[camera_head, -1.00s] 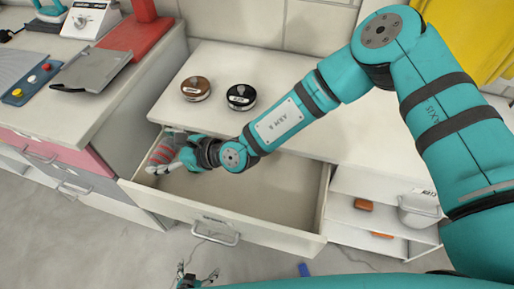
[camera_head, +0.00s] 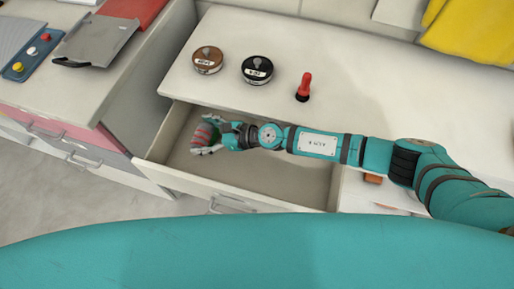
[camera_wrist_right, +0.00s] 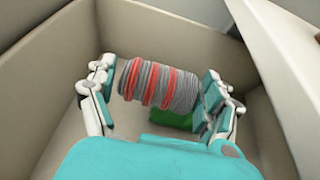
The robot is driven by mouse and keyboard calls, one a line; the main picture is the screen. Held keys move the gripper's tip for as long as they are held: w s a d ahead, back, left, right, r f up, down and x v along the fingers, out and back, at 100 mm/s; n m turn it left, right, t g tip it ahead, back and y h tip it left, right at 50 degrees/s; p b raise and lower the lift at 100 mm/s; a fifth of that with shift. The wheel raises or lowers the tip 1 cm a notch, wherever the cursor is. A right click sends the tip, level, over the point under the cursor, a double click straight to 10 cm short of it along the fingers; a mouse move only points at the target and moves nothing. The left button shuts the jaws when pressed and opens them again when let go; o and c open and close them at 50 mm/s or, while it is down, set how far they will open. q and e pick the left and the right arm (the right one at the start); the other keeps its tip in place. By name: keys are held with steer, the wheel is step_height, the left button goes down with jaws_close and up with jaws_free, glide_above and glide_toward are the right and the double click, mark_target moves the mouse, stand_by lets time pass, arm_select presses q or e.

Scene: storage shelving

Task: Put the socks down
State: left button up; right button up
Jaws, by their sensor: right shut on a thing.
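The socks are a rolled bundle with grey and red stripes (camera_head: 203,134); they also show in the right wrist view (camera_wrist_right: 158,86). My right gripper (camera_head: 209,137) is shut on the socks, with one finger at each end of the roll. It holds them in the left part of the open drawer (camera_head: 280,180). I cannot tell whether the socks touch the drawer floor. A green item (camera_wrist_right: 172,121) shows just below the socks in the right wrist view. My left gripper is not in view.
The countertop above the drawer holds a brown round tin (camera_head: 207,60), a black round tin (camera_head: 257,70) and a red-handled item (camera_head: 304,87). A grey tray (camera_head: 97,40) and button panel (camera_head: 32,55) stand on the left counter. The drawer's right part looks empty.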

steer(key=shift+s+d+f+b, duration=0.55)
steer(key=shift+s+d, duration=0.3)
steer(key=shift+d, duration=1.7)
steer(key=shift+s+d+f+b, duration=0.55)
steer(key=shift+s+d, duration=0.25)
steer(key=shift+d, duration=1.8)
steer(key=shift+s+d+f+b, duration=0.55)
steer(key=shift+s+d, duration=0.3)
steer(key=shift+d, duration=1.7)
steer(key=shift+f, duration=0.1)
steer(key=shift+f+b, duration=0.5)
steer(key=shift+f, duration=0.1)
steer(key=o, duration=1)
